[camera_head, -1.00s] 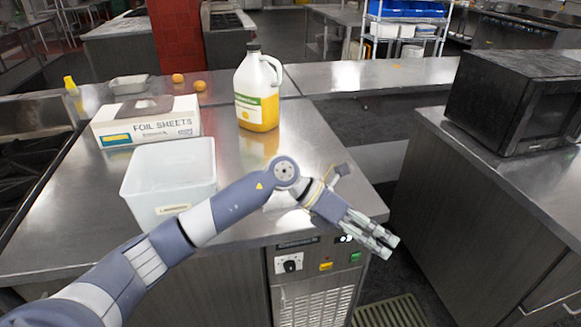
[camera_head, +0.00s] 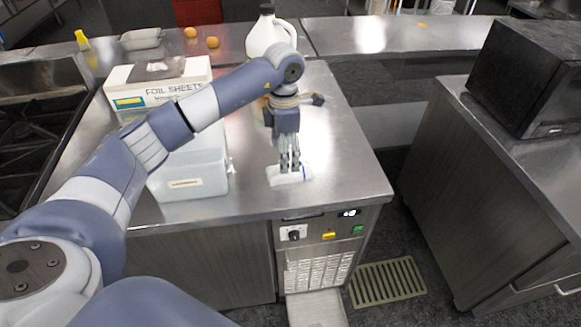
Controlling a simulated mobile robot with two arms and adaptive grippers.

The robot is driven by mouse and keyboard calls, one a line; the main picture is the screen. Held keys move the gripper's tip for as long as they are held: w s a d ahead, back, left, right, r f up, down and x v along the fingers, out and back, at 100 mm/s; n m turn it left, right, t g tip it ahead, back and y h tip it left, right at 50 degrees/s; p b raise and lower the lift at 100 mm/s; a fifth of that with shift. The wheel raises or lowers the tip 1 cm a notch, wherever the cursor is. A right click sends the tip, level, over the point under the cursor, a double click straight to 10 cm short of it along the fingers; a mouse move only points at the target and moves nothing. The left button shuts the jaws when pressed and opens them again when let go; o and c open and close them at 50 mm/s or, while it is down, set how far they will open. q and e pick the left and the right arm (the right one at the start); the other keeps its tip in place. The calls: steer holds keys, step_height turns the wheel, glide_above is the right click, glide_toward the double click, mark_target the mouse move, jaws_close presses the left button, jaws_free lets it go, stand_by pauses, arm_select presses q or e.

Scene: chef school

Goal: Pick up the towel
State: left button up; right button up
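The towel (camera_head: 285,178) is a small white cloth with a bluish edge. It lies on the steel counter near its front edge, right of the white plastic bin (camera_head: 190,183). My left gripper (camera_head: 290,168) points straight down, its fingertips at the towel and overlapping its upper part. The fingers look close together, but whether they are shut on the cloth cannot be told. My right gripper is not in view.
A foil sheets box (camera_head: 150,88) stands behind the bin. A jug (camera_head: 268,32) is partly hidden behind my arm. A dark microwave (camera_head: 530,75) sits on the right counter, across a floor gap. The counter right of the towel is clear.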

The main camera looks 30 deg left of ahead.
mark_target(290, 170)
arm_select(q)
steer(key=shift+f+p, duration=0.3)
steer(key=shift+f, duration=0.1)
step_height(290, 170, down, 4)
steer(key=shift+w+r+p, duration=0.15)
steer(key=shift+r+p, duration=0.1)
steer(key=shift+p, duration=0.55)
steer(key=shift+f, duration=0.4)
steer(key=shift+c, duration=0.6)
steer(key=c, duration=1)
